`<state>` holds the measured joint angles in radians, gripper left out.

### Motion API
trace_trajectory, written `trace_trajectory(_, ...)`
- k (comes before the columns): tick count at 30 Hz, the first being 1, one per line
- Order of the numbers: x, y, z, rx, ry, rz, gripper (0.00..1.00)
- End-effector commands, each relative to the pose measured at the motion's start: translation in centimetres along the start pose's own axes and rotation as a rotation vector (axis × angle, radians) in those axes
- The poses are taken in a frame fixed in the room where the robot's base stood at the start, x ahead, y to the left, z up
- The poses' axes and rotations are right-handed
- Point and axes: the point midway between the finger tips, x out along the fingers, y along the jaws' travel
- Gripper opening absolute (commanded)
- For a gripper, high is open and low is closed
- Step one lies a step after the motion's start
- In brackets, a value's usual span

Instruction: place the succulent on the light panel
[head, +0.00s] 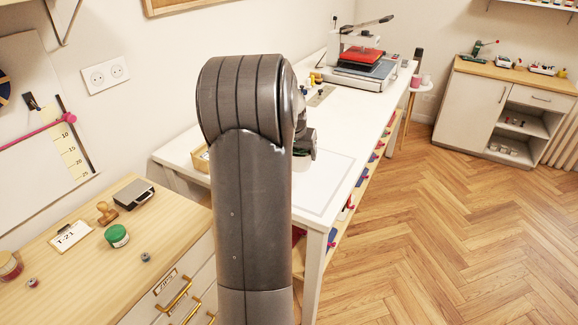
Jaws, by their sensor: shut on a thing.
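The light panel (326,186) is a thin, flat white sheet with a grey border line, lying on the long white table just right of my arm. Part of it is hidden behind my arm. My gripper (308,143) shows only as a dark piece past the right side of my arm, above the table near the panel's far left part. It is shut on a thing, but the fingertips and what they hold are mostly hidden. I cannot make out the succulent anywhere in view.
A wooden-topped drawer unit (75,272) at left holds a stamp, a green-lidded jar and a card. The wooden floor at right is clear.

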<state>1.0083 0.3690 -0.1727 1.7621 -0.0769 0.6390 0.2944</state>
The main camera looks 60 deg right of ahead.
Motion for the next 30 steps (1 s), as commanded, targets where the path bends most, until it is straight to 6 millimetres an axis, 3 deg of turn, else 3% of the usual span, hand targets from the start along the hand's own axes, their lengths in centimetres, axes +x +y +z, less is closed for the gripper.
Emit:
trace_trajectory(3,1.5,-2.5,0.1,-0.005,0.0,-0.001,0.41)
trace_trajectory(9,2.7,-4.4,0.2,-0.002,0.001,0.0,0.41)
trace_trajectory(14,3.7,-4.5,0.6,0.0,0.0,0.001,0.41)
trace_trajectory(20,6.2,-4.5,1.7,-0.001,-0.001,0.0,0.41)
trace_trajectory(30,6.6,-4.6,1.8,-0.001,0.001,-0.001,0.41)
